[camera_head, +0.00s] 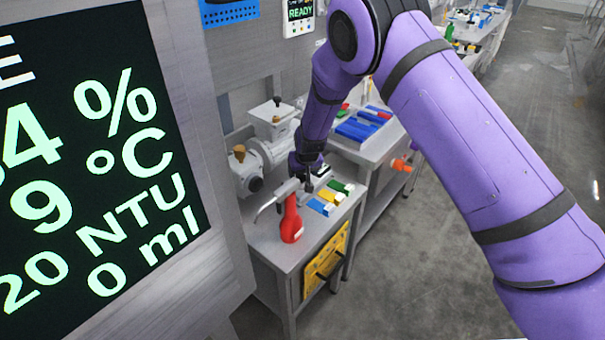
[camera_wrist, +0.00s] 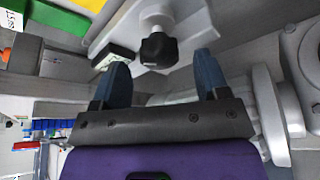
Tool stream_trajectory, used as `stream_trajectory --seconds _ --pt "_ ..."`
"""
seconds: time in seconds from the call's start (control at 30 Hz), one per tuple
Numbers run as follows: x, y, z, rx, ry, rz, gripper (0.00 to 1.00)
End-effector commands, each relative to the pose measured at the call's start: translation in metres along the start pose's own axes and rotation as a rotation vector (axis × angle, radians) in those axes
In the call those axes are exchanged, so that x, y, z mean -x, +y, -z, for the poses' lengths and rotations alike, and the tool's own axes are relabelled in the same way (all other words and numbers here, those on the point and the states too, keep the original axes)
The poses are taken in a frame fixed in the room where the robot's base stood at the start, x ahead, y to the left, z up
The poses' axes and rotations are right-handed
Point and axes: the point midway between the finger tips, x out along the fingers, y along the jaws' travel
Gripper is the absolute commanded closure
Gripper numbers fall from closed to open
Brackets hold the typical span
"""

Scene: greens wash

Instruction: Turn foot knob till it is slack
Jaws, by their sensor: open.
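A black lobed knob (camera_wrist: 158,48) sits on a pale grey bracket or foot (camera_wrist: 188,22) at the top middle of the wrist view. My gripper (camera_wrist: 162,66) is open, with its two blue fingers on either side of the knob's line and apart from it in the picture. The knob lies at about fingertip level or just beyond; I cannot tell the depth exactly. In the head view my gripper (camera_head: 307,180) points down over the near bench beside the grey machine (camera_head: 268,150). The knob cannot be made out there behind the arm.
A red bottle-shaped object (camera_head: 291,222) stands near the bench's front edge, beside a curved metal spout (camera_head: 272,202). Blue, yellow and green blocks (camera_head: 330,200) lie to the right of my gripper. A large display panel (camera_head: 90,150) fills the left. The floor at right is clear.

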Motion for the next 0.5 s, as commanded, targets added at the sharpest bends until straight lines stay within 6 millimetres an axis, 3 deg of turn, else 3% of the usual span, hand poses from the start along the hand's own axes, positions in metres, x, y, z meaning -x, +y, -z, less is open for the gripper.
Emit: stream_trajectory --seconds 0.2,0.5 --pt "-0.014 0.0001 0.0003 0.0 0.001 0.0 0.32" --pt "-0.015 0.0 0.0003 0.0 0.001 0.0 0.34"
